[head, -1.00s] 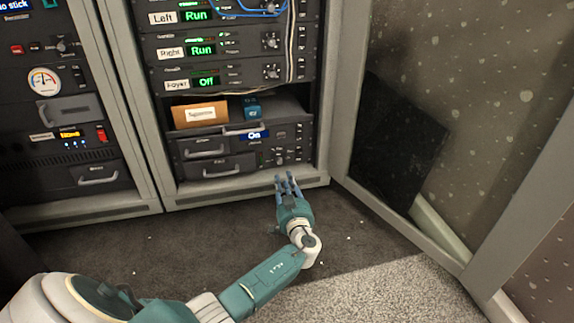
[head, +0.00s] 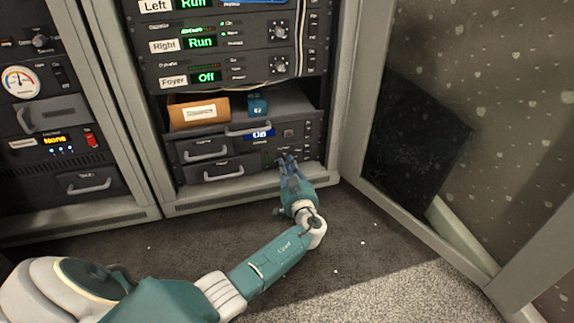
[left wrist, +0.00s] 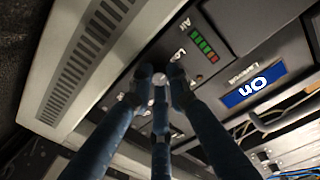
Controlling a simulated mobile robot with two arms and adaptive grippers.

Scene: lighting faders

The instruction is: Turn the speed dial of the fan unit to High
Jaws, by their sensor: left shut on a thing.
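The fan unit (head: 300,141) sits low in the middle rack, with a blue display (head: 259,133) reading On. The display also shows upside down in the left wrist view (left wrist: 254,86). My left gripper (head: 288,161) reaches its lower right front. In the left wrist view its dark blue fingers (left wrist: 161,88) are closed around a small round pale knob (left wrist: 160,79), which looks like the speed dial. The fingers hide most of the knob, so I cannot read its setting. A green and red light bar (left wrist: 204,44) is near it. My right gripper is not in view.
A drawer handle (head: 210,152) sticks out left of my gripper. An orange box (head: 199,112) and a small blue box (head: 257,105) stand on the shelf above. The open rack door (head: 420,70) stands to the right.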

